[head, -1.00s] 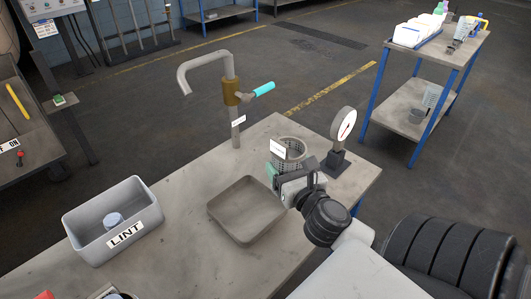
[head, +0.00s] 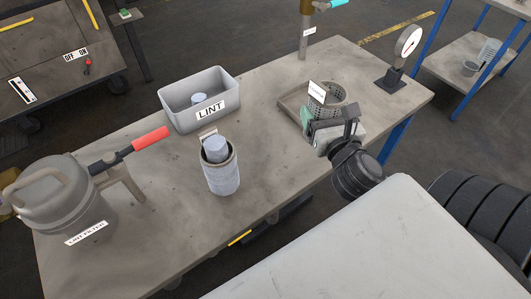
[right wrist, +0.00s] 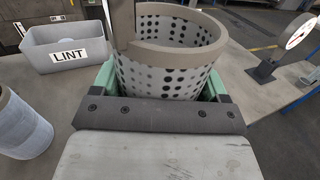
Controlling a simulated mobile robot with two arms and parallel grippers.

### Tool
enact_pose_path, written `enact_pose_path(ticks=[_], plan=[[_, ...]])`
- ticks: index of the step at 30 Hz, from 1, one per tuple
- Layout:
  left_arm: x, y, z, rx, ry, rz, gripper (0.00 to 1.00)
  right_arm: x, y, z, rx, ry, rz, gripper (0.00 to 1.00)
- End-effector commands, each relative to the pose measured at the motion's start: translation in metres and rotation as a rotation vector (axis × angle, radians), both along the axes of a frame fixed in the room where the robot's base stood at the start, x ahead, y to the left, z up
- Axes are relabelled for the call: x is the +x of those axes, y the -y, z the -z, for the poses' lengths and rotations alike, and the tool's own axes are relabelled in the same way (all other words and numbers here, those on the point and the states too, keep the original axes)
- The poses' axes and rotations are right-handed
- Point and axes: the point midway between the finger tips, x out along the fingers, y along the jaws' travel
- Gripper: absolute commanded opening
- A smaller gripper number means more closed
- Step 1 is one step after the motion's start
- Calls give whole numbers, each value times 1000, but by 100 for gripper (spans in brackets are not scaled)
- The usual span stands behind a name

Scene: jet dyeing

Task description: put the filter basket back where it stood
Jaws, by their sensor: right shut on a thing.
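The filter basket (head: 331,107) is a grey perforated cylinder with a solid rim and a white tag. My right gripper (head: 325,128) is shut on it, and its green fingers sit on both sides of the basket in the right wrist view (right wrist: 170,65). The basket is upright and overlaps the right part of a shallow square tray (head: 288,104); whether it touches the tray is hidden. The lint filter housing (head: 72,205), a grey pot labelled LINT FILTER with a red handle (head: 150,139), stands at the table's left end. My left gripper is not in view.
A grey LINT bin (head: 187,111) with a pale round piece inside stands at the table's back. A grey cylinder (head: 221,178) with a pale top stands nearer the front edge. A dial gauge (head: 408,42) and a pipe (head: 306,28) stand towards the right. Bare tabletop lies between them.

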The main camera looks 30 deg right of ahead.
Motion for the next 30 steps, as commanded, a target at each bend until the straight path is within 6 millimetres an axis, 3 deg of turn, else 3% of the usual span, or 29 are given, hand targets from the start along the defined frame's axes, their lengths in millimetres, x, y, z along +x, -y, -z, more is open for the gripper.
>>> enact_pose_path(ticks=[6,13,19,25,30], plan=[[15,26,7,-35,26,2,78,37,-34,31,6,4,1,41],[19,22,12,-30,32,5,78,68,-64,56,2,3,0,41],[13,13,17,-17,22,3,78,76,-73,68,1,-1,0,41],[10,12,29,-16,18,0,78,76,-73,98,0,-1,0,41],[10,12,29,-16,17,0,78,76,-72,103,0,1,-1,41]])
